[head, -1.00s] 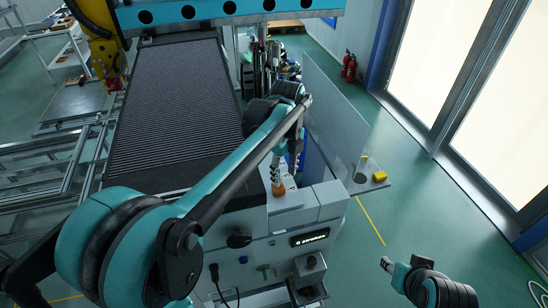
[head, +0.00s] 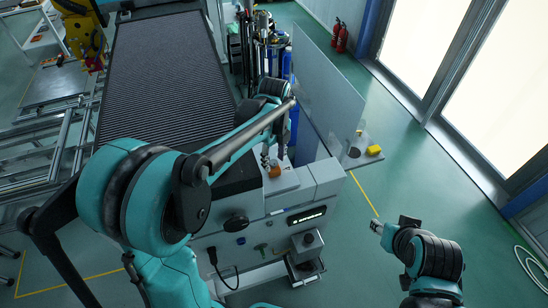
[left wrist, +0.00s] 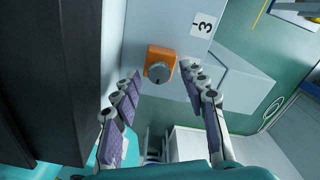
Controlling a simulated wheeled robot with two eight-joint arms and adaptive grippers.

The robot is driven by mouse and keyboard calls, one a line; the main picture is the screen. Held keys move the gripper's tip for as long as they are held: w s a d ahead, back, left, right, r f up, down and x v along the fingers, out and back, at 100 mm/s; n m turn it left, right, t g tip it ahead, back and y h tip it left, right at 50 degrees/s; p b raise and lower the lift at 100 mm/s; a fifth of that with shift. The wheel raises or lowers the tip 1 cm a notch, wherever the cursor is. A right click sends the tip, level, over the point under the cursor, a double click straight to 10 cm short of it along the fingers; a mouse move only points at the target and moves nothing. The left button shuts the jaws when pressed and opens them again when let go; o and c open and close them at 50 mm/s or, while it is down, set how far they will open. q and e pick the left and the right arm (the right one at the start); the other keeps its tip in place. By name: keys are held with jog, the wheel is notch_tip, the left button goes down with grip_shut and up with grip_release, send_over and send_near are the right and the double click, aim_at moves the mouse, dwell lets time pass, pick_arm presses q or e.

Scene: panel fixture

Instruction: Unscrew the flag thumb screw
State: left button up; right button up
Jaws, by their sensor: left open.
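An orange block with a round grey knob (left wrist: 160,72) sits on the pale grey top of the panel fixture in the left wrist view. This looks like the thumb screw; no flag shape can be made out. In the head view the orange part (head: 274,171) is small, close by my left fingers. My left gripper (left wrist: 161,75) is open, its purple-padded fingers spread to either side of the knob's place in the picture. My right gripper (head: 377,227) hangs right of the fixture, too small to read.
The fixture's front has a lit display (head: 306,215), a black knob (head: 236,224) and a plugged cable. A clear panel (head: 318,85) stands behind it, with a yellow block (head: 374,150) on a ledge. A ribbed dark conveyor (head: 165,80) lies left. Floor at right is open.

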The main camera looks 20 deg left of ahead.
pick_arm(q)
jog(key=shift+s, duration=0.1)
jog(key=shift+c, duration=0.4)
grip_shut()
jog(key=shift+n, duration=0.3)
